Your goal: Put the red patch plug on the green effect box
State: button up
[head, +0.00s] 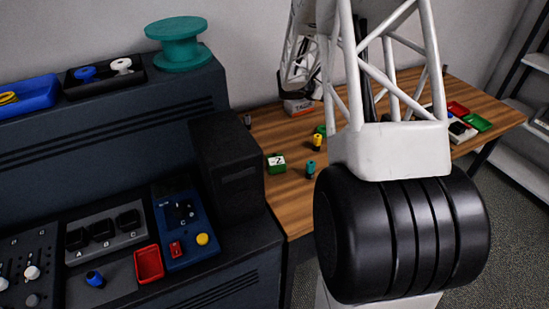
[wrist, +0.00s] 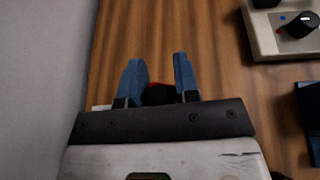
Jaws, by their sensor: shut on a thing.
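In the wrist view, my gripper (wrist: 157,68) has its two blue fingers on either side of a small dark thing with red edges, which looks like the red patch plug (wrist: 158,94). Most of the plug is hidden behind the gripper's black bar. The gripper is above the wooden table. In the head view, a green box marked 2 (head: 276,163), apparently the green effect box, sits on the table's near left part. It does not show in the wrist view. My gripper cannot be made out in the head view, where my arm covers much of the table.
A teal plug (head: 310,169) and a yellow plug (head: 317,142) stand near the green box. A cream device with a black knob (wrist: 285,35) is at the wrist view's upper right.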

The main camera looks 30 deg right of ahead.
notch_tip(320, 180, up, 12)
jog(key=shift+s+a+r+n+t+y, duration=1.3)
jog(key=shift+s+a+n+t+y, duration=1.1)
jog(key=shift+s+a+n+t, duration=3.4)
jog(key=shift+s+a+f+n+y, duration=1.3)
jog(key=shift+s+a+n+y, duration=3.95)
jog(key=shift+s+a, duration=5.45)
notch_tip(320, 180, down, 11)
jog(key=w+a+m+y, duration=0.1)
jog(key=shift+w+a+m+t+y, duration=0.2)
jog(key=shift+a+m+t+y, duration=0.05)
jog(key=shift+m+t+y, duration=0.15)
jog(key=shift+w, duration=0.1)
